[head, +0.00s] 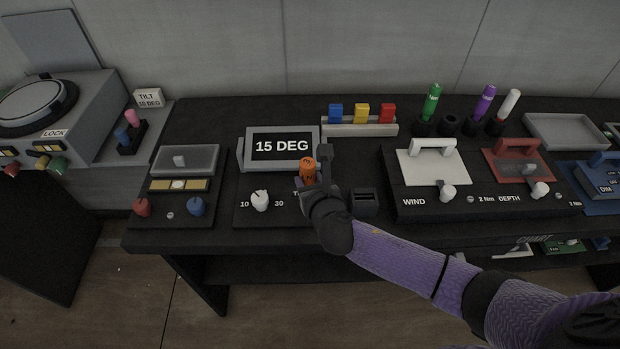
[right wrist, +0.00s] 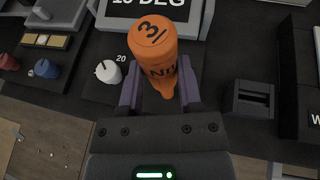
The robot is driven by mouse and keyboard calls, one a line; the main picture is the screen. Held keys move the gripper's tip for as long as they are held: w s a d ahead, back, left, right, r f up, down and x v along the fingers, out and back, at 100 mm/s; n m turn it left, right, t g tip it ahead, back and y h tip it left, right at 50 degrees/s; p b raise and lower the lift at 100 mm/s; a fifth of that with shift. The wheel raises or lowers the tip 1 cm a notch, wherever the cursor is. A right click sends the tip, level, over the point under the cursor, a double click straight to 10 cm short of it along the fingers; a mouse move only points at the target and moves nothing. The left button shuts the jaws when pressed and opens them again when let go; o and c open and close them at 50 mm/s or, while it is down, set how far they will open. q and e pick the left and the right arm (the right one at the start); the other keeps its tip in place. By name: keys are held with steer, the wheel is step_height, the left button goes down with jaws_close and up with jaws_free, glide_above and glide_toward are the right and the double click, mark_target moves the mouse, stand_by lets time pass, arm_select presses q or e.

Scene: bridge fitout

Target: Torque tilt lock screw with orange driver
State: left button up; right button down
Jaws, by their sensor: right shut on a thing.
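My right gripper (head: 317,178) is shut on the orange driver (head: 308,170), just in front of the grey-framed display (head: 283,147) that reads 15 DEG. In the right wrist view the orange driver (right wrist: 156,52) stands between the two fingers (right wrist: 161,92), with a 3 on its top and part of a label on its side. The driver's tip and the tilt lock screw are hidden behind the driver and my gripper. A white knob (head: 260,201) with 10 and 30 beside it is left of the gripper on the same black panel. My left gripper is not in view.
A rack (head: 359,127) with blue, yellow and red blocks stands behind. Green, purple and white drivers (head: 431,103) stand in holders at the back right. A black slotted block (head: 364,201) is close to the gripper's right. The WIND and DEPTH panel (head: 471,207) lies further right.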

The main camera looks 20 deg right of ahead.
steer(key=shift+f, duration=0.3)
stand_by(0.7)
steer(key=shift+s+f, duration=0.1)
stand_by(0.8)
steer(key=shift+p, duration=0.4)
stand_by(0.5)
steer(key=shift+p, duration=0.3)
stand_by(0.5)
stand_by(0.4)
stand_by(0.3)
steer(key=shift+p, duration=0.35)
